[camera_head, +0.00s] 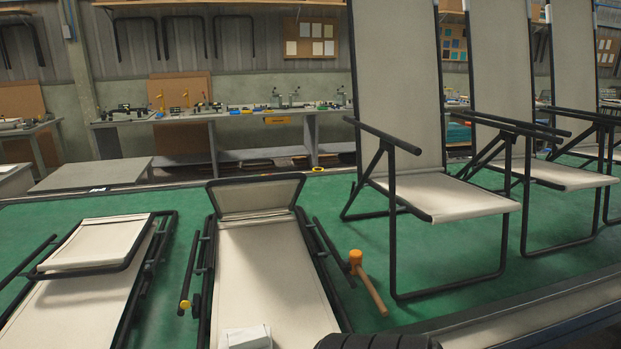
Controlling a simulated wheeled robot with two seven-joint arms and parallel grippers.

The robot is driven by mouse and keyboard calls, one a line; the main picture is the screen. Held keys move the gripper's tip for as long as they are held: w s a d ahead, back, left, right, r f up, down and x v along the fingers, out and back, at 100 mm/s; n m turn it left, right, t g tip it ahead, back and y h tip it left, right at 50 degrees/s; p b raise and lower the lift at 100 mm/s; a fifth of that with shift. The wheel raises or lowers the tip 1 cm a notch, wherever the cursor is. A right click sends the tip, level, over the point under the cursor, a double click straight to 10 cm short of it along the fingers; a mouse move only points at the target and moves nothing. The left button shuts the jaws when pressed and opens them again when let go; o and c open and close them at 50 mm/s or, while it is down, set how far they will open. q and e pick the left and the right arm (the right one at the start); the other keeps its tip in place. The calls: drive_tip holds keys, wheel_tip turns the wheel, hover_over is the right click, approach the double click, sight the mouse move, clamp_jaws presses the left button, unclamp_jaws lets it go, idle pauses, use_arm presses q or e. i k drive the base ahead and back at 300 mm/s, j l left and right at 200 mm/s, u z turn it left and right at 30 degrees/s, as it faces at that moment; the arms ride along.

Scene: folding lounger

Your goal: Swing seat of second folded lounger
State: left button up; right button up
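Two folded loungers with cream fabric and black tube frames lie on the green bench top. On the left lounger (85,295), a smaller cream panel (100,243) lies folded flat over the larger one. On the middle lounger (270,275), the smaller panel (255,196) is tilted up at the far end, showing its underside. Side tubes lie along both edges of the middle lounger. No fingers of my left or right gripper show. A black ribbed part at the bottom edge may be mine; I cannot tell.
An orange-headed mallet (367,280) lies right of the middle lounger. Several upright loungers (450,200) stand open to the right. A workbench (230,116) with tools stands behind.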

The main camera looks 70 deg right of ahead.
sight(270, 193)
drive_tip(key=z, duration=1.95)
